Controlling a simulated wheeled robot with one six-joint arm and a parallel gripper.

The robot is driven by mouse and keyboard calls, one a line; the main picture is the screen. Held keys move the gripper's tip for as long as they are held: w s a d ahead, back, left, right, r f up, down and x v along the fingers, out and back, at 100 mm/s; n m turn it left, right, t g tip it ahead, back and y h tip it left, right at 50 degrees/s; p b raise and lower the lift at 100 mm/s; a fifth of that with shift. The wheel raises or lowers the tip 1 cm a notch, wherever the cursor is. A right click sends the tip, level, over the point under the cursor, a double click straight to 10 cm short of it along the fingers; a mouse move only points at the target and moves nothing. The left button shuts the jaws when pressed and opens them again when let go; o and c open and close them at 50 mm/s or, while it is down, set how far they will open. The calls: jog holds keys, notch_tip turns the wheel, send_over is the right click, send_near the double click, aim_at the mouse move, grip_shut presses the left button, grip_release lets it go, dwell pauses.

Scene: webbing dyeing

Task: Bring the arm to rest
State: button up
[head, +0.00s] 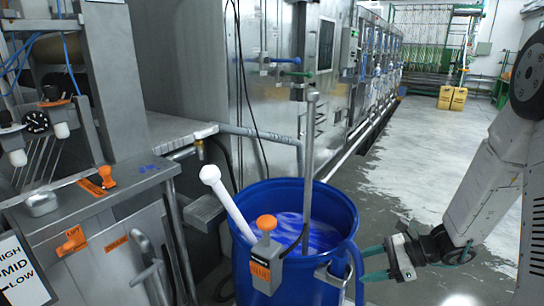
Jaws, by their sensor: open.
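My gripper (366,264) is at the lower right of the head view. Its two teal fingers point left and stand apart, with nothing seen between them. The fingertips are close to the right side of a blue drum (338,218); I cannot tell whether they touch it. My pale grey arm comes down from the right edge to the gripper.
The drum holds blue liquid (308,232), a white rod (228,203) and an orange-topped clamp (266,248) on its rim. A control cabinet (95,215) stands left. Steel machines (290,70) line the back. Wet floor (425,150) lies open behind the arm; yellow containers (452,98) stand far off.

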jog(key=s+a+r+n+g+h, duration=0.2)
jog(key=s+r+n+h, duration=0.9)
jog(key=s+r+n, duration=0.9)
jog(key=shift+s+r+n, duration=0.4)
jog(key=shift+s+r, duration=0.85)
jog(key=shift+s, duration=1.05)
